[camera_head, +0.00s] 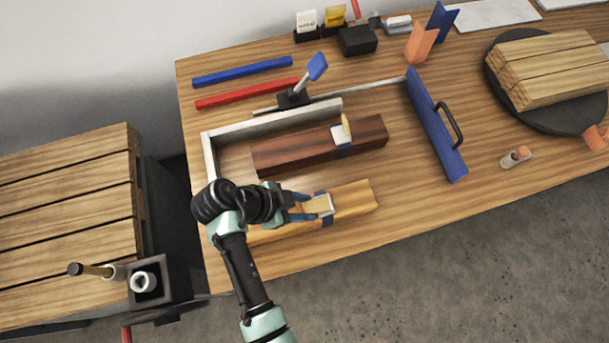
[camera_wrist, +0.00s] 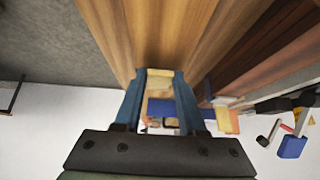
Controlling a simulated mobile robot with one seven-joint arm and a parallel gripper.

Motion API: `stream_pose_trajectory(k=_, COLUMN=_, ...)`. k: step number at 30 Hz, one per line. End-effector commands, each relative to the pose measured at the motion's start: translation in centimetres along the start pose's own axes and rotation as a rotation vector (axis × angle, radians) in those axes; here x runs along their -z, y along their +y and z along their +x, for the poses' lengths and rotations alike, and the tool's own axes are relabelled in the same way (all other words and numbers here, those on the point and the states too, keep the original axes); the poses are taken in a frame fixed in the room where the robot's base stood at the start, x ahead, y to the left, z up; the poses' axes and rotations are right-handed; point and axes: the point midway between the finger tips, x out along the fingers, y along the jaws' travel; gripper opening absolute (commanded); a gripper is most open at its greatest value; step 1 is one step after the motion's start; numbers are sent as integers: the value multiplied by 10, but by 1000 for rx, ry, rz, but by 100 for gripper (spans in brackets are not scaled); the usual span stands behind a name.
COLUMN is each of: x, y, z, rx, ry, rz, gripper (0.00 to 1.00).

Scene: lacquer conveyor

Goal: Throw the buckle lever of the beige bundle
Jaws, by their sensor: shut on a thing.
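The beige bundle (camera_head: 358,198) lies on the wooden table near its front edge, with a blue strap around it. Its metal buckle with a cream lever (camera_head: 318,205) sits on top and looks laid nearly flat. My gripper (camera_head: 305,207) reaches the buckle from the left, with its blue fingers on either side of the lever end. In the wrist view my gripper (camera_wrist: 160,100) is shut on the cream lever (camera_wrist: 157,82), above the bundle's wood (camera_wrist: 165,35). My wrist hides the bundle's left part, and the exact contact is unclear.
A dark brown bundle (camera_head: 290,152) lies behind, with its own cream lever (camera_head: 346,127) standing up. A grey angled fence (camera_head: 280,121) borders it. A blue plate with a black handle (camera_head: 433,130) stands to the right. Front-right table is mostly clear around a small orange-tipped item (camera_head: 518,155).

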Motion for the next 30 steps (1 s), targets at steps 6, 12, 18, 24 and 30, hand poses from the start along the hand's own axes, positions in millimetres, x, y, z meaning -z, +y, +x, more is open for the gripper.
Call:
stream_pose_trajectory(k=6, x=0, y=0, z=0, rx=-1, ry=-1, rz=-3, gripper=0)
stream_pose_trajectory(k=12, x=0, y=0, z=0, rx=-1, ry=-2, rz=-2, gripper=70)
stream_pose_trajectory(k=18, x=0, y=0, z=0, rx=0, ry=-2, rz=-2, gripper=70)
stream_pose_trajectory(k=24, x=0, y=-1, z=-9, rx=2, ry=-2, rz=-2, gripper=70)
stream_pose_trajectory(k=30, x=0, y=-2, z=-48, rx=6, ry=-3, rz=0, gripper=70)
